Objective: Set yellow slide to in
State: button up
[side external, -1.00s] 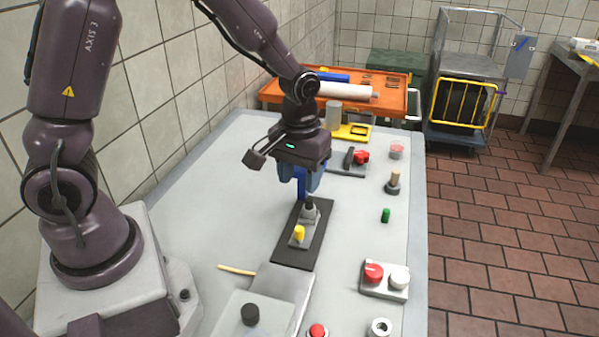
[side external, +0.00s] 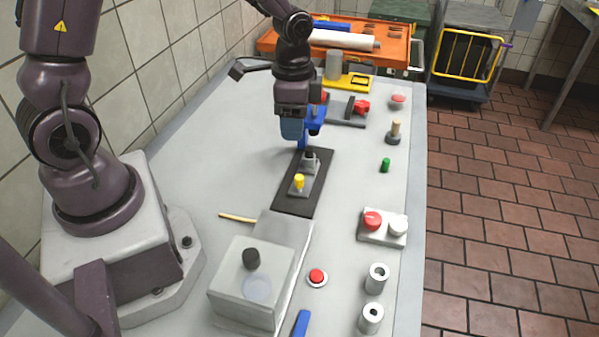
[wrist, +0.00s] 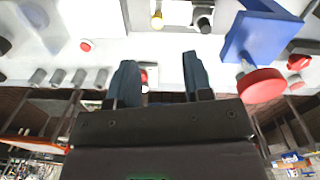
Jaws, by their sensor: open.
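The yellow slide (side external: 299,181) is a small yellow knob on a grey block, on a dark rectangular board (side external: 291,206) on the table. A black knob (side external: 309,157) on a similar grey block sits just behind it on the same board. My gripper (side external: 303,143), with blue fingers, is above the far end of the board, nearer the black knob than the yellow one. It is open and holds nothing. In the wrist view my gripper (wrist: 161,80) shows its fingers apart, with the yellow slide (wrist: 157,20) and black knob (wrist: 203,22) beyond the fingertips.
A grey box with a black knob (side external: 251,258) stands near the front. A red button (side external: 317,276), metal cylinders (side external: 376,279) and a red-and-white knob panel (side external: 383,228) are to the right. A green peg (side external: 385,165) stands right of the board. Bare table lies left of the board.

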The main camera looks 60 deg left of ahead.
aim_at(300, 176)
jog(key=f+m, duration=0.4)
jog(key=m, duration=0.3)
jog(key=d+f+m, duration=0.1)
jog(key=f+m, duration=0.3)
jog(key=m, duration=0.4)
jog(key=f+m, duration=0.4)
jog(key=m, duration=0.4)
jog(key=shift+w+d+f, duration=0.25)
jog(key=shift+f, duration=0.15)
grip_shut()
